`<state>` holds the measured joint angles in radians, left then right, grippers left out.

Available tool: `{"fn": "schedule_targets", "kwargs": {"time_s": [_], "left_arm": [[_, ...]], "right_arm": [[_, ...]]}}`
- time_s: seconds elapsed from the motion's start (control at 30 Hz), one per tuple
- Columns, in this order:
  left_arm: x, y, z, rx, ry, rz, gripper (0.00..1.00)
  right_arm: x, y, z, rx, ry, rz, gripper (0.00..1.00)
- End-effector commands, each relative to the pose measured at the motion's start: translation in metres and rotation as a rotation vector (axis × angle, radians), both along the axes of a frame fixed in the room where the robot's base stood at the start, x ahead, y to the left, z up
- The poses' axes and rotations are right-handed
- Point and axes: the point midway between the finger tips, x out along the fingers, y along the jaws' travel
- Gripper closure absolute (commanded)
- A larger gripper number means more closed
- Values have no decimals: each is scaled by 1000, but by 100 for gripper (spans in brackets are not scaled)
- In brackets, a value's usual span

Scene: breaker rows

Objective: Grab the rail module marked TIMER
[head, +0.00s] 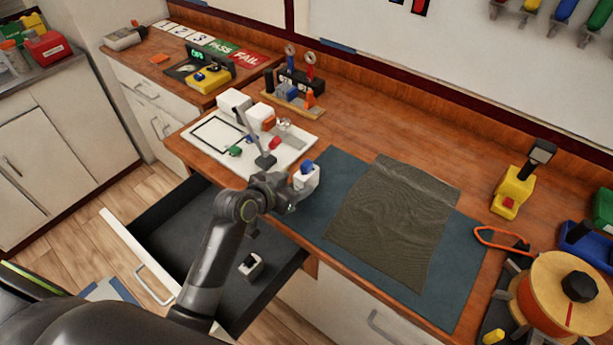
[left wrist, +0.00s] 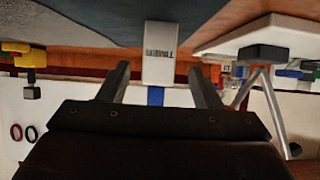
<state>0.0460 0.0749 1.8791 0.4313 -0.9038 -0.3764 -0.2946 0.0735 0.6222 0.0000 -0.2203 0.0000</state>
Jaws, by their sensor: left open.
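A white rail module with a blue lever (head: 307,178) stands at the left edge of the blue-grey mat. My left gripper (head: 291,196) is open right beside it, partly overlapping it in the head view. In the left wrist view the module (left wrist: 159,55) lies between and slightly beyond the open fingers (left wrist: 158,78), with a gap on each side. Its dark label is too blurred to read surely. Another whitish module (head: 250,266) lies in the open drawer. Two more white modules (head: 234,101) (head: 261,115) stand on the white board; no TIMER marking is legible. My right gripper is out of view.
A dark crumpled cloth (head: 395,215) covers much of the mat (head: 462,285). A yellow tool (head: 513,188) and a spool (head: 545,290) stand at right. The drawer (head: 180,245) is open below.

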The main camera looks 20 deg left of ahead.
Motion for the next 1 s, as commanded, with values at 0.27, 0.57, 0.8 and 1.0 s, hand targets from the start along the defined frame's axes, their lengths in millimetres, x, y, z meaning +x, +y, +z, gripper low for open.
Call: {"fn": "schedule_targets", "kwargs": {"time_s": [0.27, 0.57, 0.8, 1.0], "left_arm": [[12, -5, -5, 0, 1, 0, 41], [40, -17, -20, 0, 1, 0, 41], [47, -19, -26, 1, 1, 1, 41], [47, -19, -26, 1, 1, 1, 44]], "right_arm": [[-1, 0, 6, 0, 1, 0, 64], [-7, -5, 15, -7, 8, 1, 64], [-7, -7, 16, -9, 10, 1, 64], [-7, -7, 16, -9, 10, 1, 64]]}}
